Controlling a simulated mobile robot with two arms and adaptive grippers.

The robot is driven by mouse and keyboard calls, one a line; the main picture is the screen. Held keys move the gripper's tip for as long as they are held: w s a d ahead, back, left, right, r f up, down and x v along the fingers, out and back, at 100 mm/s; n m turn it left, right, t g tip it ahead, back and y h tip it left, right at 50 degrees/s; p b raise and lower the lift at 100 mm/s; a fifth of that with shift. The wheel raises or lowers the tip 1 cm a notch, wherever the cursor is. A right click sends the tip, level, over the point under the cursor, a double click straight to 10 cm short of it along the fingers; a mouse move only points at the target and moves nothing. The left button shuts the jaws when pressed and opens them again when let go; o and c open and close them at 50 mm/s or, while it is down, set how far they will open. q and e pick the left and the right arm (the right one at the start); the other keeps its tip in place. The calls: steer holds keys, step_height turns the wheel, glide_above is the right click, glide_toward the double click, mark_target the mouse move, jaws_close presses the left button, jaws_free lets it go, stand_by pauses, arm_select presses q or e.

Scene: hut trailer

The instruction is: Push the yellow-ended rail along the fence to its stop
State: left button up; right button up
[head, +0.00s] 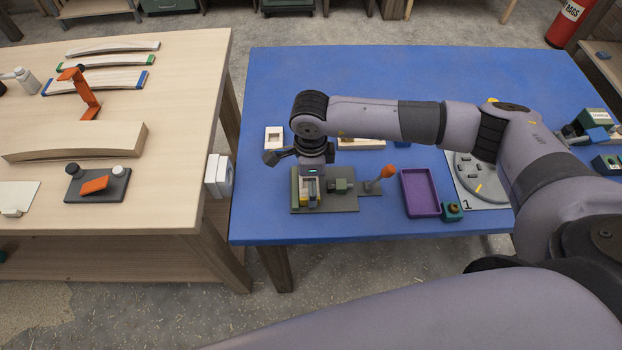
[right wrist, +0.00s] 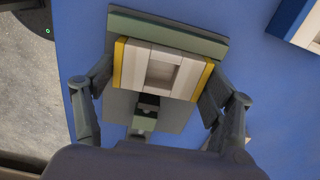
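The yellow-ended rail (right wrist: 165,70) is a short pale block with a square recess and a yellow cap on each end. In the right wrist view it lies beside the green fence (right wrist: 170,32) on a grey-green fixture plate. My right gripper (right wrist: 160,82) has one finger at each yellow end, with no clear gap, and appears shut on the rail. In the head view my right gripper (head: 309,180) points down over the left part of the fixture (head: 340,203) and partly hides the rail. My left gripper is not in view.
A clamp (head: 340,185) with an orange-knobbed lever (head: 385,172) stands right of the gripper. A purple tray (head: 420,193), a small green block (head: 452,211) and a round grey plate (head: 470,172) lie further right. The blue table's front left is clear.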

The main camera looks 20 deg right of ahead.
steer(key=o, duration=0.4)
steer(key=shift+o, duration=0.2)
step_height(320, 180, up, 12)
stand_by(0.5)
